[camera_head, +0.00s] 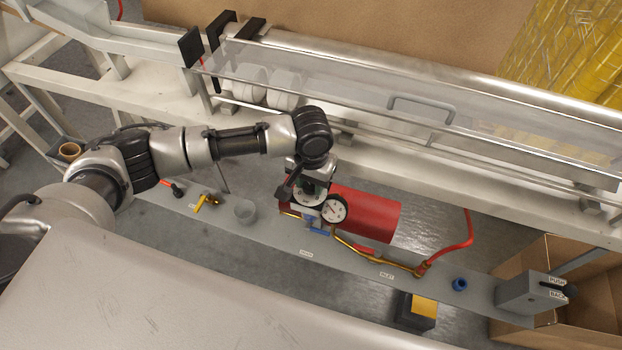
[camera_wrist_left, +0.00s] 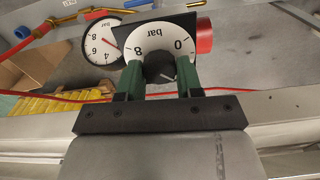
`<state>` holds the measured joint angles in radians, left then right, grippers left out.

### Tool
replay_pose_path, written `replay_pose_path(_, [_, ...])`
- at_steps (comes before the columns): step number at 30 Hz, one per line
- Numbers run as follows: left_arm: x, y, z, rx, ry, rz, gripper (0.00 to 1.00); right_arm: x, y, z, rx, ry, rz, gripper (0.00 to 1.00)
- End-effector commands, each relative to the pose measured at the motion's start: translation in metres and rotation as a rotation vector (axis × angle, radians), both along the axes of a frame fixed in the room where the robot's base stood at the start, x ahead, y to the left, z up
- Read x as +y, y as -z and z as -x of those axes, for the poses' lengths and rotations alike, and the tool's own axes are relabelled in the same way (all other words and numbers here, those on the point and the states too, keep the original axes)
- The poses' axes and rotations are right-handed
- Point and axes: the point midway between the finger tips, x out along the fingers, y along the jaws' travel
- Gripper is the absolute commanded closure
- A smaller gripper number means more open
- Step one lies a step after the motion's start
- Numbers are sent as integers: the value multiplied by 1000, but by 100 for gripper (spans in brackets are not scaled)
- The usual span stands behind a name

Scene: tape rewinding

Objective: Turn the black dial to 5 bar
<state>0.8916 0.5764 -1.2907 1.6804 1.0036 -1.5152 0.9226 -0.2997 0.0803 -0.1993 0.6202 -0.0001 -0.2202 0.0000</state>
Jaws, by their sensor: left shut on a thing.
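The black dial (camera_wrist_left: 160,68) sits in front of a white scale plate (camera_wrist_left: 159,38) in the left wrist view. The plate appears upside down, with 8 at left, 0 at right and "bar" at top. The lower numbers are hidden. My left gripper (camera_wrist_left: 159,80) has its green fingers on both sides of the dial and is shut on it. A light mark on the dial's lower side is too small to read. In the head view my left gripper (camera_head: 308,190) hangs over the regulator, hiding the dial. A round pressure gauge (camera_head: 334,208) is beside it; its exact reading is unclear.
A red cylinder (camera_head: 372,215) lies behind the gauge. A brass pipe (camera_head: 385,269) and red hose (camera_head: 468,228) run to the right. A yellow-handled valve (camera_head: 206,202) and grey cup (camera_head: 245,211) are left. A clear-covered rail (camera_head: 390,85) runs behind my arm.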

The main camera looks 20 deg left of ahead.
Motion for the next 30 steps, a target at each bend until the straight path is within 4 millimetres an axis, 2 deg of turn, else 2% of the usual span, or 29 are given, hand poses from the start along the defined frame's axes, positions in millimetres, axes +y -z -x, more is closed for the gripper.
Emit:
replay_pose_path(11, [-1, -5, 1, 4, 194, 0, 88, 2, -30, 0, 0, 0, -2, 100])
replay_pose_path(18, [-2, -5, 1, 3, 416, 1, 88, 2, -53, 0, 0, 0, -2, 100])
replay_pose_path(30, [-3, -4, 1, 2, 796, 1, 88, 2, -81, 0, 0, 0, -2, 100])
